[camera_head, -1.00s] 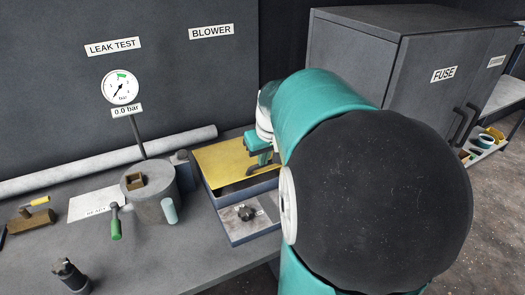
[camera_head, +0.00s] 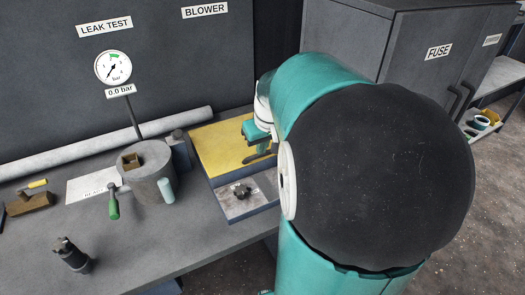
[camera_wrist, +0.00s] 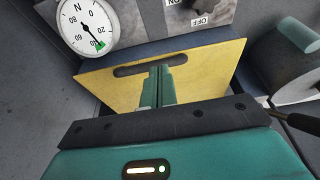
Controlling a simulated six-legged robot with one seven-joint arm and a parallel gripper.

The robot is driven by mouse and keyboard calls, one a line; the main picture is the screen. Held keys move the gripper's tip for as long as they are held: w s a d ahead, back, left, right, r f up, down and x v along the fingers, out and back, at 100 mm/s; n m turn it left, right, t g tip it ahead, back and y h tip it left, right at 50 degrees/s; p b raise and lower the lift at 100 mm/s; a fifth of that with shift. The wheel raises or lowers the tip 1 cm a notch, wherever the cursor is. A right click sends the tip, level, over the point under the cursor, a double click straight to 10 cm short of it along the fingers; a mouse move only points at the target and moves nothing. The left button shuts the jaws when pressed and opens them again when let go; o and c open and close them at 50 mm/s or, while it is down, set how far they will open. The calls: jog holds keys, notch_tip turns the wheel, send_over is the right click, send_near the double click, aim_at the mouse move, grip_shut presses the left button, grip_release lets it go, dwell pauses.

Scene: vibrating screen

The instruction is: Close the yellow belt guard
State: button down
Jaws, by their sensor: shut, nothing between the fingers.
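The yellow belt guard (camera_head: 214,150) is a flat plate on top of a blue box (camera_head: 232,180) on the bench. In the head view my gripper (camera_head: 262,150) is partly hidden behind my arm.
A grey panel with a black knob (camera_head: 242,191) adjoins the box's front. A grey cylinder (camera_head: 148,172) with green and pale blue handles stands to the left. The wrist view shows a dial gauge (camera_wrist: 88,24) and an ON/OFF knob panel (camera_wrist: 200,12). The front bench is mostly clear.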

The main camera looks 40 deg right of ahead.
jog(key=s+v, duration=0.1)
jog(key=v, duration=1)
jog(key=shift+s+a, duration=0.25)
jog(key=shift+s, duration=0.05)
jog(key=s+a+f+n+t, duration=0.1)
jog(key=s+a+f, duration=0.1)
jog(key=a, duration=1)
jog(key=s+a+f+n+t+y, duration=0.1)
jog(key=s+a+f+n, duration=0.1)
jog(key=a, duration=1)
jog(key=shift+s+a+f, duration=0.4)
jog(key=shift+s, duration=0.3)
